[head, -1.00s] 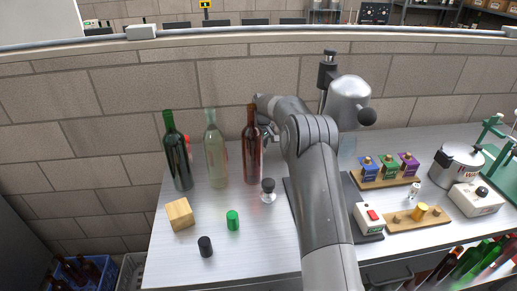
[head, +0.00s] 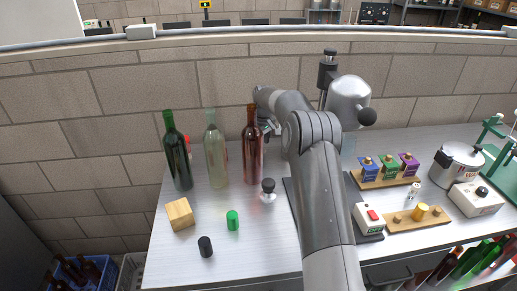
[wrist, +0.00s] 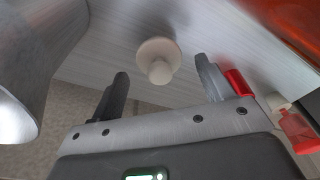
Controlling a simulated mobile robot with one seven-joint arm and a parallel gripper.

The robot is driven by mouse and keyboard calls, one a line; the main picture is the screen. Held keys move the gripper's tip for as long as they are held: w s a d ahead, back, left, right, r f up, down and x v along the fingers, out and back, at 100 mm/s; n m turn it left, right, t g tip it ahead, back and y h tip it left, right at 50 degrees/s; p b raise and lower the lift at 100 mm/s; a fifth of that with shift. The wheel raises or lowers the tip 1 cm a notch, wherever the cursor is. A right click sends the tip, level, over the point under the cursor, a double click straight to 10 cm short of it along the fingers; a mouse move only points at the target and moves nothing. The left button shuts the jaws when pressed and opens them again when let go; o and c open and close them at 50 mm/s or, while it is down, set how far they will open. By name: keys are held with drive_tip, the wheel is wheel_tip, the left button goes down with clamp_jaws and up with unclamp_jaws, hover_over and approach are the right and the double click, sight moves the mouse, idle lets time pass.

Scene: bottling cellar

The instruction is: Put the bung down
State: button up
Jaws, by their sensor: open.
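In the wrist view a pale bung (wrist: 159,56), with a wide round flange and a narrower end, is by the light table surface. My gripper (wrist: 162,70) is open, with one finger on each side of the bung and a visible gap to both. In the head view my gripper (head: 270,129) is mostly hidden behind the dark red bottle (head: 252,150) and my arm. The bung cannot be made out there.
A green bottle (head: 178,155) and a clear bottle (head: 215,158) stand left of the red one. A black-knobbed stopper (head: 268,190), green cap (head: 232,220), black cap (head: 205,246) and wooden block (head: 180,214) are in front. Bare worktop (head: 268,245) lies between.

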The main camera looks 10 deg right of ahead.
wheel_tip(320, 180, up, 9)
drive_tip(key=shift+s+d, duration=0.35)
drive_tip(key=shift+s, duration=0.05)
drive_tip(key=shift+r, duration=0.1)
wheel_tip(320, 180, up, 13)
drive_tip(key=s+d+t, duration=0.1)
drive_tip(key=d+t, duration=0.1)
drive_tip(key=t, duration=0.3)
drive_tip(key=s+r+m+t, duration=0.1)
drive_tip(key=s+r+m, duration=0.1)
drive_tip(key=s+r, duration=0.65)
drive_tip(key=s+f+m, duration=0.2)
drive_tip(key=s+f, duration=0.2)
drive_tip(key=s, duration=1)
drive_tip(key=s+f+m+g, duration=0.1)
drive_tip(key=s+f, duration=0.3)
drive_tip(key=s, duration=0.9)
drive_tip(key=s+f+m+h, duration=0.1)
drive_tip(key=s+f+m, duration=0.2)
drive_tip(key=s, duration=1.1)
drive_tip(key=shift+s+f, duration=0.3)
drive_tip(key=shift+f, duration=0.35)
drive_tip(key=shift+a, duration=0.1)
idle(0.3)
